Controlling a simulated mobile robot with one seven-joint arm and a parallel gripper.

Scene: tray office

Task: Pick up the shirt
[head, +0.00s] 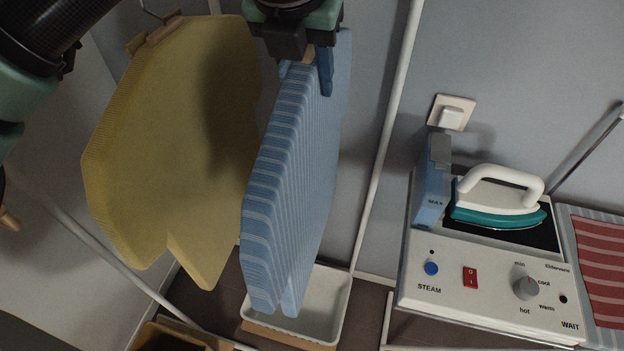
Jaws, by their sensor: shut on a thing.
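A blue striped shirt (292,170) hangs in the middle of the head view, seen nearly edge-on. My gripper (310,68) is above it at the top of the view, with its fingers shut on the shirt's top near a small wooden piece. The shirt's lower end hangs in front of a white tray. A yellow garment (170,150) hangs to the left on a hanger, close beside the shirt.
The white tray (338,318) is on the floor below the shirt. A steam station (455,295) with a teal and white iron (500,200) stands at the right, beside a red striped cloth (603,262). A white pole (386,140) rises between the shirt and the station.

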